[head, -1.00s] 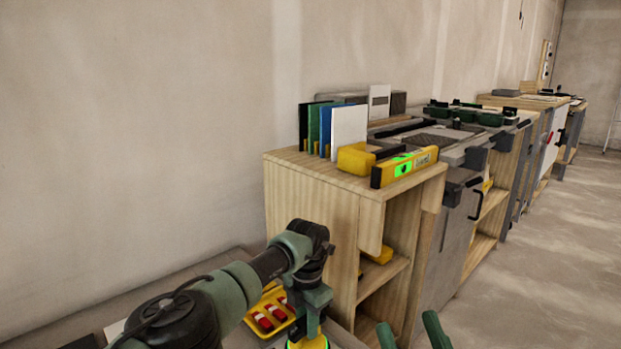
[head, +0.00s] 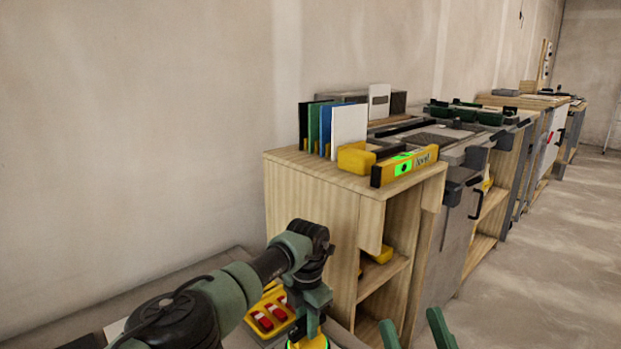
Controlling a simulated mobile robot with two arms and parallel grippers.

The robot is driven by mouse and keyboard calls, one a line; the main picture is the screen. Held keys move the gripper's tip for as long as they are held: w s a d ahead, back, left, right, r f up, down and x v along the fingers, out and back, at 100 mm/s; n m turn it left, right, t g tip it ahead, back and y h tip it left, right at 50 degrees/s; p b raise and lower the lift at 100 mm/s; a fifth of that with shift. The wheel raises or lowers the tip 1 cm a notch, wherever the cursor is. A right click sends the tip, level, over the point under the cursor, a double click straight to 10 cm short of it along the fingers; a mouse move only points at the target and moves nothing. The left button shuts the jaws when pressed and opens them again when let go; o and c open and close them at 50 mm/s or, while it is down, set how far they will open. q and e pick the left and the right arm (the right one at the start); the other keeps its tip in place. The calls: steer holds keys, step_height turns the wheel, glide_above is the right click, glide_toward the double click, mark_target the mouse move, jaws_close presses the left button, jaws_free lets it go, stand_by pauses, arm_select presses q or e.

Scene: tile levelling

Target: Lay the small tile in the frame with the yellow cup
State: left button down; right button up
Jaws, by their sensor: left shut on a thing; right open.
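My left gripper (head: 312,322) points down at the bottom middle of the head view. It is shut on a yellow thing with a bright green part (head: 308,343), which looks like the yellow cup; the bottom edge of the picture cuts it off. My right gripper (head: 416,335) shows only as two green fingers at the bottom edge, apart with nothing seen between them. I cannot make out the small tile or the frame; what lies under the yellow cup is out of view.
A yellow tray with red pieces (head: 270,314) lies beside my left gripper. A wooden cabinet (head: 310,200) stands behind it, bearing upright coloured boards (head: 347,132) and a yellow level (head: 404,166). More benches run to the back right; the floor (head: 560,250) there is clear.

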arm_select(q)
steer(key=shift+f+b, duration=0.3)
steer(key=shift+f, duration=0.05)
arm_select(e)
steer(key=shift+s+d+r+t+y, duration=0.15)
steer(key=shift+s+r+t+y, duration=0.35)
steer(key=shift+s+r+t, duration=0.55)
stand_by(1.3)
steer(key=shift+s, duration=0.1)
arm_select(q)
steer(key=c, duration=1.2)
jaws_free()
arm_select(e)
steer(key=shift+g, duration=0.25)
